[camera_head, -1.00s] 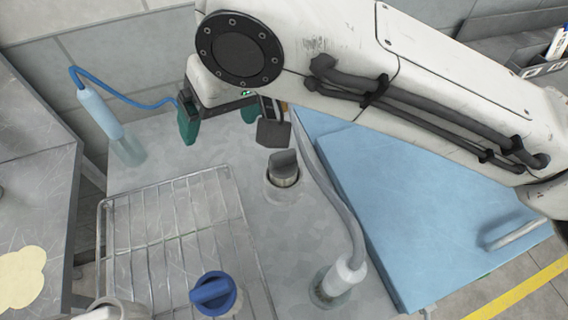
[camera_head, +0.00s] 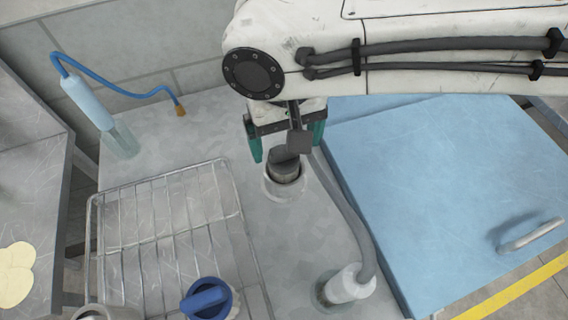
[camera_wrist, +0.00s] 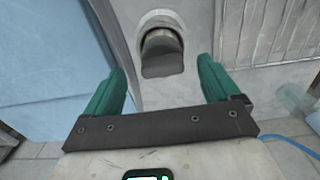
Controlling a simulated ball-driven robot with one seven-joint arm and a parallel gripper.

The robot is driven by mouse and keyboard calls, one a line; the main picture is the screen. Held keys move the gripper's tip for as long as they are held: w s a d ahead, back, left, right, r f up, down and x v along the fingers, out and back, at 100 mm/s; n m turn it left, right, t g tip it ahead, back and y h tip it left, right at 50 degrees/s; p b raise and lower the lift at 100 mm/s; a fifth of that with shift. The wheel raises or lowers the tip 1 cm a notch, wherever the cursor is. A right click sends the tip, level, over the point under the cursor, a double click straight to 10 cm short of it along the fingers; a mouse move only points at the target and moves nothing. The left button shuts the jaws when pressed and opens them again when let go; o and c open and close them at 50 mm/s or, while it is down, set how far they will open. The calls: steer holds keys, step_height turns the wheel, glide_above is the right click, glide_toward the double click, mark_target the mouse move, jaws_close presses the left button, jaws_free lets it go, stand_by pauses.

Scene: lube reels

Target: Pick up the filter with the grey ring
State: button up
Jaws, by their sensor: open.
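The filter with the grey ring (camera_head: 285,172) stands upright in a round socket in the metal worktop in the head view, with a dark grey handle on top. It also shows in the wrist view (camera_wrist: 162,52), ahead of the fingers and roughly centred between them. My gripper (camera_head: 288,148) has green fingers and is open, with nothing between its fingertips that I can tell for sure. It hangs just behind and above the filter in the head view. In the wrist view my gripper (camera_wrist: 160,82) has its fingers wide apart. Part of the filter's handle is hidden by my wrist part.
A blue-topped filter (camera_head: 208,300) stands on a wire rack (camera_head: 150,232) at the front left. A grey hose (camera_head: 345,215) ends in a white fitting (camera_head: 348,285) to the right. A blue panel (camera_head: 440,180) fills the right. A light-blue hose nozzle (camera_head: 88,100) stands at the left back.

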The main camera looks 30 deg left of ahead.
mark_target(284, 157)
steer(key=shift+s+f, duration=0.1)
steer(key=shift+f, duration=2.45)
steer(key=shift+c, duration=0.5)
steer(key=c, duration=1.1)
